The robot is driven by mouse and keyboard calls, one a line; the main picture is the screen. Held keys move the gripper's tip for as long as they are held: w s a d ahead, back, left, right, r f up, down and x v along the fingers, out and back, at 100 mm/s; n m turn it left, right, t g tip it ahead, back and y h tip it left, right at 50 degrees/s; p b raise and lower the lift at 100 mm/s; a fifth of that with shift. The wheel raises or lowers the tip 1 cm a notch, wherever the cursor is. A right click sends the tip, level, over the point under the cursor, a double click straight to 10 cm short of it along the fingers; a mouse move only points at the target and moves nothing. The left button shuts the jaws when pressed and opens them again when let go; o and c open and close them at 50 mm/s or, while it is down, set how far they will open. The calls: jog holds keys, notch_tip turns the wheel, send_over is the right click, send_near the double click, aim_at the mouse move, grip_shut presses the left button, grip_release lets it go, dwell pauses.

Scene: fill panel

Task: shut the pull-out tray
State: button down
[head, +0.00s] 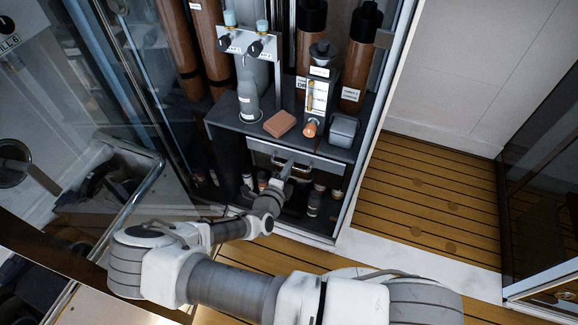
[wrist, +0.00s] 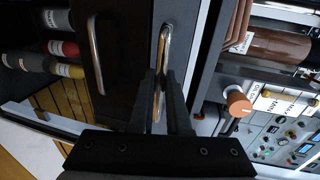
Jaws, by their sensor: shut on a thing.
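The pull-out tray front (head: 325,163) is a grey strip under the cabinet's worktop, with a metal bar handle (head: 301,170). My gripper (head: 286,171) is at this handle, seen small from above. In the wrist view, my two dark fingers (wrist: 161,88) are shut on the upright-looking handle (wrist: 166,42); its lower part shows between them. A second metal handle (wrist: 96,55) on a dark panel (wrist: 128,55) is to the left, apart from my fingers. How far the tray stands out is hard to tell.
On the worktop (head: 232,120) are an orange-brown block (head: 279,123), a grey box (head: 344,130) and a labelled device (head: 318,95). Several small bottles (head: 315,198) stand below the tray front. A glass door with a bar (head: 140,190) is left; wooden floor (head: 425,205) is free at right.

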jog(key=shift+w+d+r+p, duration=0.1)
jog(key=shift+w+d+p, duration=0.2)
jog(key=shift+w, duration=0.7)
jog(key=shift+w+d+p, duration=0.15)
jog(key=shift+w+d, duration=0.2)
jog(key=shift+w, duration=0.6)
jog(key=c, duration=0.9)
grip_release()
jog(key=p+v, duration=0.4)
jog(key=v, duration=1.3)
jog(key=shift+s, duration=0.25)
